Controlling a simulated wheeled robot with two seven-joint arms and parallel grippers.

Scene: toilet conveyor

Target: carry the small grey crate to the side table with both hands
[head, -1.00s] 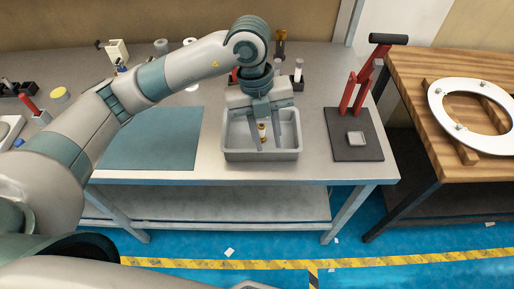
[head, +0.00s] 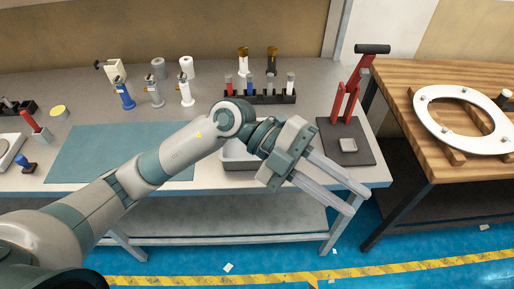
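The small grey crate (head: 234,157) stands on the metal workbench near its front edge. My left arm and gripper hide much of it, and its contents cannot be seen. My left gripper (head: 358,201) is to the right of the crate and points down to the right, past the bench's front edge. Its two long fingers are apart with nothing between them. The wooden side table (head: 400,88) stands to the right of the bench, with a white ring-shaped seat (head: 424,111) on wooden strips on it. My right gripper is not in view.
A red press (head: 350,103) on a dark base stands right of the crate. Behind the crate is a dark rack (head: 259,98) with several small tubes. A blue-grey mat (head: 90,150) lies left. A gap separates bench and side table.

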